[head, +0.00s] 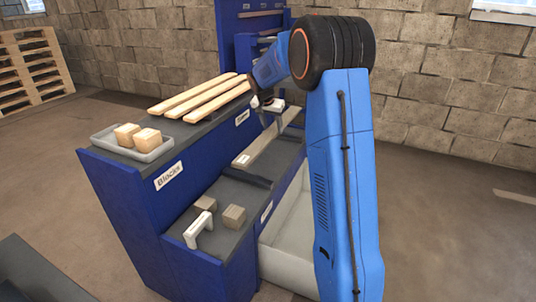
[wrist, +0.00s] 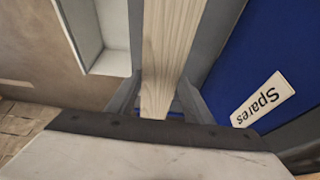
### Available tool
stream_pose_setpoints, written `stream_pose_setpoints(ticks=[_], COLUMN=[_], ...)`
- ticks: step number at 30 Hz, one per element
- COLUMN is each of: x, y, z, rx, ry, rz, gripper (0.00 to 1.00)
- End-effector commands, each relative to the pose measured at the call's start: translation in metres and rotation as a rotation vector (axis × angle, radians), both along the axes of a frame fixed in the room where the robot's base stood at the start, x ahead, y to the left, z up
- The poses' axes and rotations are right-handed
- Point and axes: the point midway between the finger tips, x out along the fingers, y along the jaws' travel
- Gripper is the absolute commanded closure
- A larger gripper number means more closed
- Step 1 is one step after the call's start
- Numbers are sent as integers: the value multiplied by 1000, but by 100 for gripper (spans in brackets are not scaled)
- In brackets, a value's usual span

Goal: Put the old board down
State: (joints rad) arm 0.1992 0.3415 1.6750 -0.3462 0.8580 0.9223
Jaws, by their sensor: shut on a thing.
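The old board (head: 270,138) is a long grey-brown slat, lying lengthwise along the lower level of the blue stand in the head view. My gripper (head: 269,112) is above it, partly hidden by my arm. In the wrist view the board (wrist: 170,45) runs away between the two grey fingers of my gripper (wrist: 160,102), which are shut on it. I cannot tell whether its underside touches the surface below.
Several pale boards (head: 205,97) lie on the upper shelf, beside a grey tray (head: 150,155) with two blocks. Two duller blocks (head: 234,216) and a white bracket-like piece (head: 199,230) sit on the lower shelf. A pale bin (head: 283,252) stands right. A "Spares" label (wrist: 262,99) faces the wrist camera.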

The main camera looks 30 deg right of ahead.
Motion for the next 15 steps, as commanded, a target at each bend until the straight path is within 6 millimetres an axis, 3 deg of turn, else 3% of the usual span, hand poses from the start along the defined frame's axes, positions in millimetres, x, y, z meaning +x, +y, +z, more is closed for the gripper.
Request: stream_pose_setpoints(ticks=[15], x=[9], y=[-8], z=[-76], rx=[1], ry=[0], rz=[22], gripper=[87])
